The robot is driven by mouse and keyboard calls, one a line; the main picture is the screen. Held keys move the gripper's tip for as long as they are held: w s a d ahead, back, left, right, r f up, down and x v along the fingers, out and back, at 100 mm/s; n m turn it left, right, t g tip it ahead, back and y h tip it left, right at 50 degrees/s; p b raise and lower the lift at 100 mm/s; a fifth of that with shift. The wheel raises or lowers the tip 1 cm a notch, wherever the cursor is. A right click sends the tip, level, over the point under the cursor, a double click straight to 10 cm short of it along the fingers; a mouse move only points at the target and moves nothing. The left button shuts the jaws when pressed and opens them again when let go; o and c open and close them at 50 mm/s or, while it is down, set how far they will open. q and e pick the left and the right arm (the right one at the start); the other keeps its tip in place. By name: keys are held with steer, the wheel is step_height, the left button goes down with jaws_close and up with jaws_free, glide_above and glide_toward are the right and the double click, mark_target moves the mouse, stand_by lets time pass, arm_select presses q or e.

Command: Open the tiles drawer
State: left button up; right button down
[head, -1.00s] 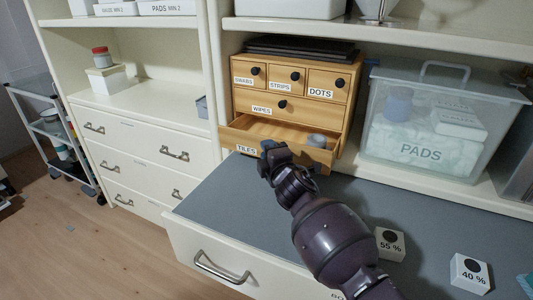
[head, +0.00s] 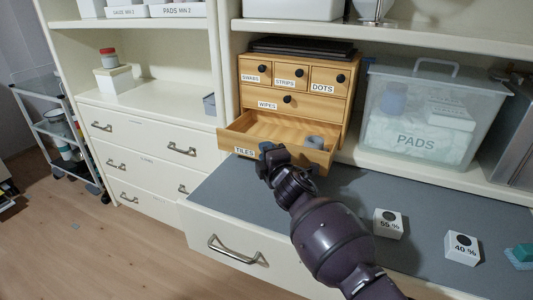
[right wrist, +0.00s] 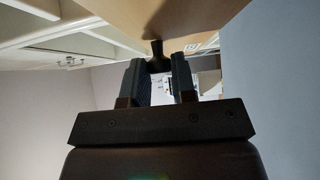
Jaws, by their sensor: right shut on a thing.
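The tiles drawer (head: 228,140) is the bottom drawer of a small wooden chest (head: 245,97). It stands pulled out, with its inside showing and a grey round thing (head: 315,142) at its right end. Its front carries a TILES label. My right gripper (head: 270,152) is at the middle of the drawer front and covers the knob in the head view. In the right wrist view, the dark knob (right wrist: 156,48) sits between the two fingers of the right gripper (right wrist: 158,70), which are shut on it. My left gripper is not in view.
A clear PADS box (head: 415,120) stands right of the chest. Two small white blocks, marked 55 % (head: 388,224) and 40 % (head: 461,248), sit on the grey counter (head: 240,190). A trolley (head: 50,125) stands far left.

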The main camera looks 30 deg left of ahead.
steer(key=c, duration=0.9)
jaws_free()
steer(key=shift+c, duration=0.2)
arm_select(q)
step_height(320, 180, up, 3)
steer(key=p, duration=0.5)
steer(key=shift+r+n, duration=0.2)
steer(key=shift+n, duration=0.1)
arm_select(e)
steer(key=v, duration=1.1)
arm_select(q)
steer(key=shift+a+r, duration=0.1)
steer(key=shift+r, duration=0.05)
arm_select(e)
steer(key=shift+w, duration=0.1)
